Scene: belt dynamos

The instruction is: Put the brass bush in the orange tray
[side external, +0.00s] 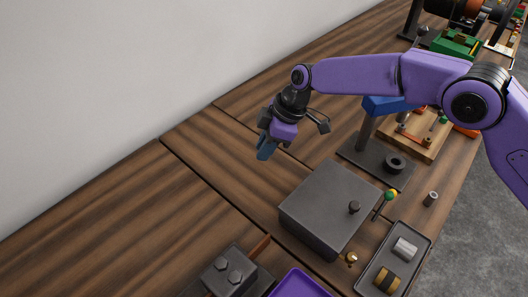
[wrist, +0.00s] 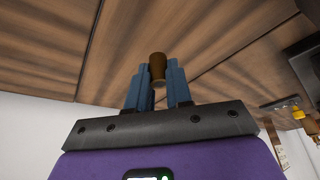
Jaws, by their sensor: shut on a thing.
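My gripper (side external: 265,147) hangs above the bare wooden bench on the left side of the side external view, fingers pointing down. In the wrist view, its blue fingers (wrist: 158,78) are shut on a small brown-gold brass bush (wrist: 158,66), which stands out between the fingertips. The bush cannot be made out in the side external view. A small orange patch (side external: 466,131) shows beside the wooden board, mostly hidden by my arm; it may be the orange tray, but I cannot tell.
A grey box (side external: 322,205) with a black knob stands right of my gripper. A grey tray (side external: 366,283) holds a silver cylinder and a banded one. A purple tray (side external: 300,286) and a bolted grey block (side external: 228,272) are at the front. The bench at left is clear.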

